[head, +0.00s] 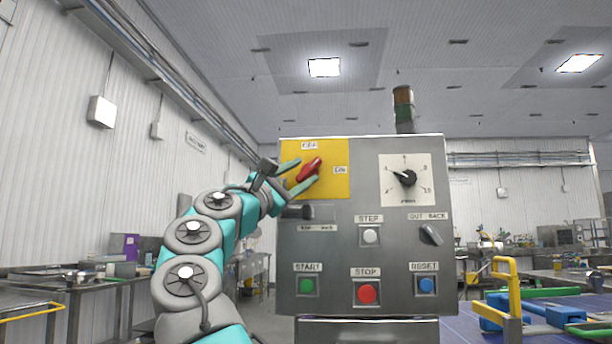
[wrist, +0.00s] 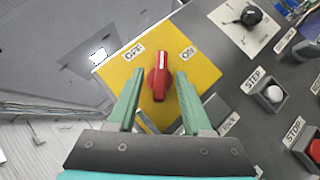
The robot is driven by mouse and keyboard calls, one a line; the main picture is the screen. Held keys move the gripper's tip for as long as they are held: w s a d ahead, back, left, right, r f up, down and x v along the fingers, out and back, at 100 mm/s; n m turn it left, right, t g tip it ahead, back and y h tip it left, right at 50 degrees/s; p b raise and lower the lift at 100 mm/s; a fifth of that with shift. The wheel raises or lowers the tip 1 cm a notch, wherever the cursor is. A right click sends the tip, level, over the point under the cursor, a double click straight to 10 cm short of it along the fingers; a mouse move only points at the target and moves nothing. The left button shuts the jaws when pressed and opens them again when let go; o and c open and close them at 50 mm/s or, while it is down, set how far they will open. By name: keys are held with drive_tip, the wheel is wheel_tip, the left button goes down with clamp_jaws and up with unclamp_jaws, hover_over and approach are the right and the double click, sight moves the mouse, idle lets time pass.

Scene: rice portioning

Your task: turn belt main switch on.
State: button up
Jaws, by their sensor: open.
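The belt main switch is a red rotary handle (head: 309,168) on a yellow plate (head: 335,184) at the upper left of the grey control panel. In the wrist view the red handle (wrist: 158,78) points up, its white mark between the OFF label (wrist: 134,52) on the left and the ON label (wrist: 188,53) on the right. My gripper (head: 306,170) is open at the plate, with one green finger on each side of the handle. In the wrist view, a gap shows between the handle and each finger of my gripper (wrist: 160,74).
The panel (head: 390,245) also carries a dial (head: 405,177), a STEP button (head: 370,235), START (head: 307,287), STOP (head: 366,292) and RESET (head: 427,285) buttons. A black knob (head: 298,212) sits just below the yellow plate, close to my arm. A signal lamp (head: 403,106) stands on top.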

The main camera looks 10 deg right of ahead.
drive_tip(key=shift+b+v, duration=0.5)
drive_tip(key=shift+v, duration=2.25)
